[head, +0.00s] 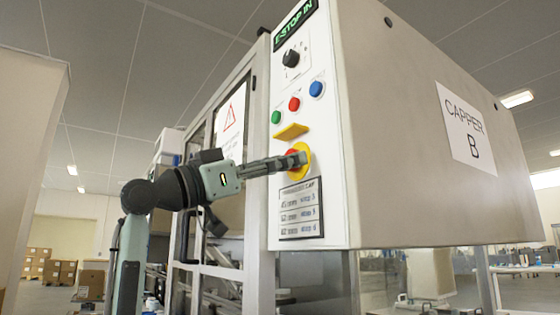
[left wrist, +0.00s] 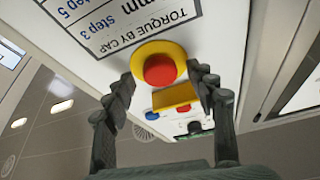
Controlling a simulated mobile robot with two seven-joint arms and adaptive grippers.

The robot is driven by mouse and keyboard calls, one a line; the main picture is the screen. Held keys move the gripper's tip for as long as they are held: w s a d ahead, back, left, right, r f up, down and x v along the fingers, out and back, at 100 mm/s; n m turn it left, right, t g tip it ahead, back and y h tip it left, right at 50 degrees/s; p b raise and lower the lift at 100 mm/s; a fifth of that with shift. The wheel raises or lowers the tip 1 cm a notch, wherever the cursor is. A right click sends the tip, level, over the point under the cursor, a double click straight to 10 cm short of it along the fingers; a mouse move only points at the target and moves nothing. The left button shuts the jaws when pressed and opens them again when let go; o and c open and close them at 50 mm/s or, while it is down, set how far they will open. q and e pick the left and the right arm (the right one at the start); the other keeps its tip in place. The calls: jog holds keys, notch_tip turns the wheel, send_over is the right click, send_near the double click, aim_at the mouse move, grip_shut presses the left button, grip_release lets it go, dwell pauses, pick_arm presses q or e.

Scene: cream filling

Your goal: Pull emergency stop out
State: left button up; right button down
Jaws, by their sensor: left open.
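The emergency stop is a red button (left wrist: 160,70) on a yellow ring (left wrist: 143,52), set in the white control panel. In the head view the yellow ring (head: 305,150) shows beside my fingers, and they partly hide the red button. My left gripper (head: 298,159) is open in front of the emergency stop. In the left wrist view the gripper (left wrist: 163,82) has one finger on each side of the red button, with a visible gap to it; exact depth is hard to tell. The display (head: 295,24) at the panel's top reads "E-STOP IN". My right gripper is out of view.
Above the emergency stop are a yellow bar (head: 291,132), green (head: 276,117), red (head: 294,104) and blue (head: 316,88) buttons, and a black knob (head: 291,58). A cap torque label (head: 300,209) is below. The grey capper housing (head: 410,130) extends right.

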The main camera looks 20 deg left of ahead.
pick_arm(q)
grip_shut()
dwell(0.3)
jog(key=shift+s+a, duration=0.1)
jog(key=shift+s+a+f, duration=0.1)
jog(key=shift+s+a, duration=0.05)
jog(key=shift+s, duration=0.15)
jog(key=shift+c, duration=2)
grip_release()
jog(key=o, duration=0.4)
jog(key=shift+s+a, duration=0.1)
jog(key=shift+a, duration=0.05)
